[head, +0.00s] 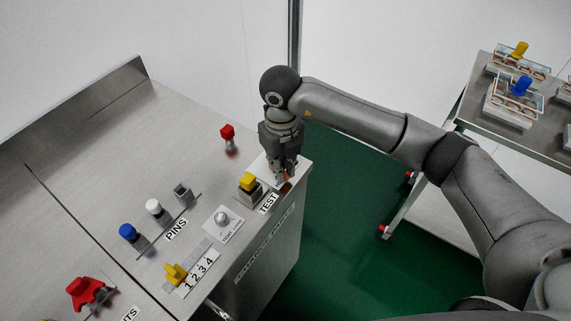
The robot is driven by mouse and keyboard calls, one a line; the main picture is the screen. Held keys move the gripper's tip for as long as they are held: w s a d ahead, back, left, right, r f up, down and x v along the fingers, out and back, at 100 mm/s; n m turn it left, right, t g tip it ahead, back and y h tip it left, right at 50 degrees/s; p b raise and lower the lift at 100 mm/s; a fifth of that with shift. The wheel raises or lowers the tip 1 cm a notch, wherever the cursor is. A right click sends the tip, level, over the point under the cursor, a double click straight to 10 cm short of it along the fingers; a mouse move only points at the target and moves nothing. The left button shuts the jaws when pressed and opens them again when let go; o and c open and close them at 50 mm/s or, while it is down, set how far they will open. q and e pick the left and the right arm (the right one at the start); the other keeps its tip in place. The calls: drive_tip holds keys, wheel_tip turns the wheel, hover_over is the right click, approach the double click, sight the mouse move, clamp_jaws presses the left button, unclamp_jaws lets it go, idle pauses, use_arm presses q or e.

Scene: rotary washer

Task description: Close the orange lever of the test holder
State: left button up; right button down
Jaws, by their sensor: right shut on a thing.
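The test holder (251,195) stands at the right end of the steel bench, behind the TEST label, with a yellow-topped piece (248,181) in it. The orange lever (287,178) shows as a small orange patch at the fingertips of my right gripper (286,181). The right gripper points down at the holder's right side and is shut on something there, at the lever. Its fingers hide most of the lever, so I cannot tell its exact angle. My left gripper is not in the head view.
A red-topped pin (228,138) stands on the bench behind the holder. A dial plate (223,223), blue pin (129,232), white pin (155,209) and yellow knob (176,274) lie to the left. A cart (480,80) with fixtures stands at the right, across green floor.

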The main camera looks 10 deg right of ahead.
drive_tip(key=shift+s+a+m+b, duration=0.1)
drive_tip(key=shift+a+m+b, duration=0.25)
drive_tip(key=shift+m, duration=0.75)
drive_tip(key=shift+a+m+b, duration=0.2)
drive_tip(key=shift+a+m, duration=0.2)
drive_tip(key=shift+m, duration=0.7)
drive_tip(key=shift+r, duration=0.1)
drive_tip(key=c, duration=1.5)
unclamp_jaws()
wheel_tip(320, 180, up, 12)
drive_tip(key=shift+f, duration=0.1)
drive_tip(key=shift+a, duration=0.1)
